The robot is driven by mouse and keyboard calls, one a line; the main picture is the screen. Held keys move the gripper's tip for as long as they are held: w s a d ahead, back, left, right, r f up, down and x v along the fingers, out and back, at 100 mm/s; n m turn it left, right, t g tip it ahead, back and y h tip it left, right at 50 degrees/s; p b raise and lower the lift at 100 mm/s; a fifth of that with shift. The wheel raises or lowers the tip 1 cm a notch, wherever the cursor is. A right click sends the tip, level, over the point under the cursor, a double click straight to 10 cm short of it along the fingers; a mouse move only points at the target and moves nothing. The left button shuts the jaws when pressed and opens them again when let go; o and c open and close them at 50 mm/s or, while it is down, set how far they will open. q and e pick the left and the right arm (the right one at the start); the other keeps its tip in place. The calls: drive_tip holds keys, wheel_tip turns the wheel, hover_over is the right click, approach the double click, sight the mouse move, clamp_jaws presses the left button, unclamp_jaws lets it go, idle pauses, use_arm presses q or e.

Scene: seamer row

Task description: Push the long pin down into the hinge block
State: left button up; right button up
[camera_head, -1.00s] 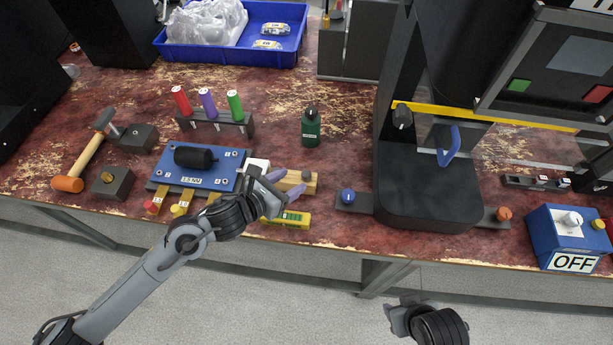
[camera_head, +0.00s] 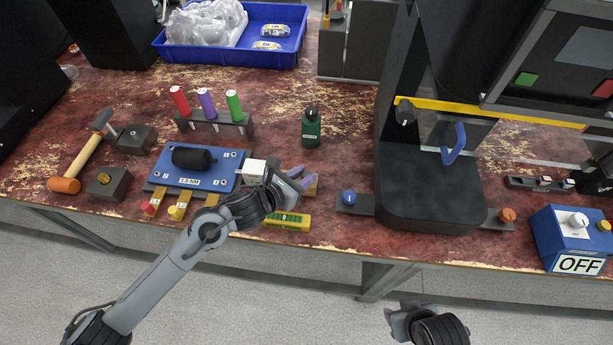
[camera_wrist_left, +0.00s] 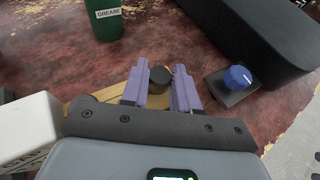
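The hinge block looks like a tan block (camera_head: 312,188) near the table's front edge, mostly hidden behind my left gripper in the head view. In the left wrist view the tan block (camera_wrist_left: 84,103) runs under the fingers. A dark round knob (camera_wrist_left: 159,78), which looks like the top of the long pin, sits between the two purple fingers of my left gripper (camera_wrist_left: 160,82). The fingers stand apart on either side of it; I cannot tell if they touch it. In the head view my left gripper (camera_head: 299,178) is over the block. My right gripper (camera_head: 402,318) is low, off the table.
A white box (camera_head: 253,171) and blue plate (camera_head: 216,166) lie left of the gripper. A yellow level (camera_head: 289,220) lies in front. A green grease bottle (camera_head: 311,130) stands behind. A blue-knobbed bracket (camera_head: 349,198) and the black machine base (camera_head: 430,200) are to the right.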

use_arm(q)
clamp_jaws()
